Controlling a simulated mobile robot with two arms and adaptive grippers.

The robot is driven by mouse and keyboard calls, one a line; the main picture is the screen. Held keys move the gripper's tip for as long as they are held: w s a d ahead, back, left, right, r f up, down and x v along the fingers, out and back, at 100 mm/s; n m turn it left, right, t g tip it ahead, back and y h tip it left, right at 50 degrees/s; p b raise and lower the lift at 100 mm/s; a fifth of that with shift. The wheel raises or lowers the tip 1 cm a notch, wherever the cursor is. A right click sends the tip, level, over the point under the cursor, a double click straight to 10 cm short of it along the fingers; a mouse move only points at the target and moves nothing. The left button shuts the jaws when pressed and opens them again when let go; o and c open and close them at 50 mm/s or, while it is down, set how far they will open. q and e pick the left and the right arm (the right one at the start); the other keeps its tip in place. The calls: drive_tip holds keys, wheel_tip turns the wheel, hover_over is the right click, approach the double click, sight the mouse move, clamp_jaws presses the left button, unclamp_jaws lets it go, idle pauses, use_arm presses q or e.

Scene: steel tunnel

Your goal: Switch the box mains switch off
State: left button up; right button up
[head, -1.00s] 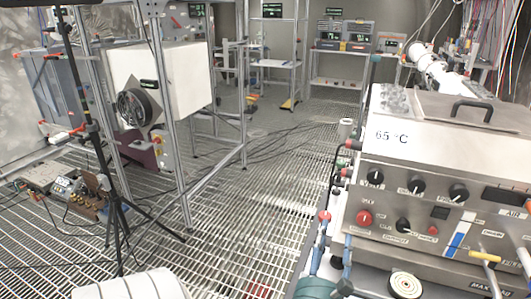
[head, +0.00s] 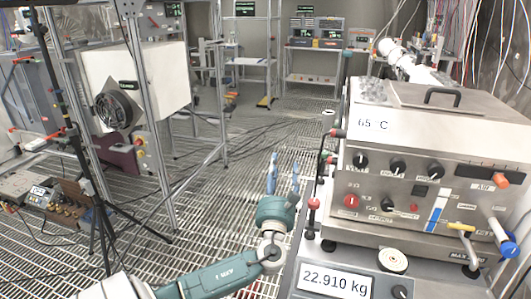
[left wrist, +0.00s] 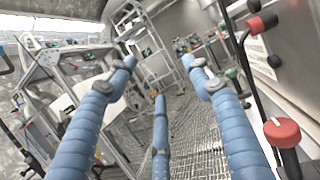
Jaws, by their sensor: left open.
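A steel box (head: 400,150) with a "65 °C" label and a lid handle stands at the right in the head view. In the left wrist view the spread fingers (left wrist: 165,75) enclose nothing, and a red knob (left wrist: 282,132) is at the right. My right gripper is not in view.
A scale display (head: 335,283) reading 22.910 kg is in front of the box. Levers with red and black knobs (head: 314,204) stand at the box's left side. A white box with a fan (head: 135,85) hangs in a frame at left.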

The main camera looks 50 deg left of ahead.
use_arm(q)
drive_tip(key=w+a+r+n+g, duration=0.1)
drive_tip(key=w+a+r+n, duration=0.1)
drive_tip(key=a, duration=0.6)
drive_tip(key=shift+n, duration=0.7)
drive_tip(key=shift+w+a+r, duration=0.1)
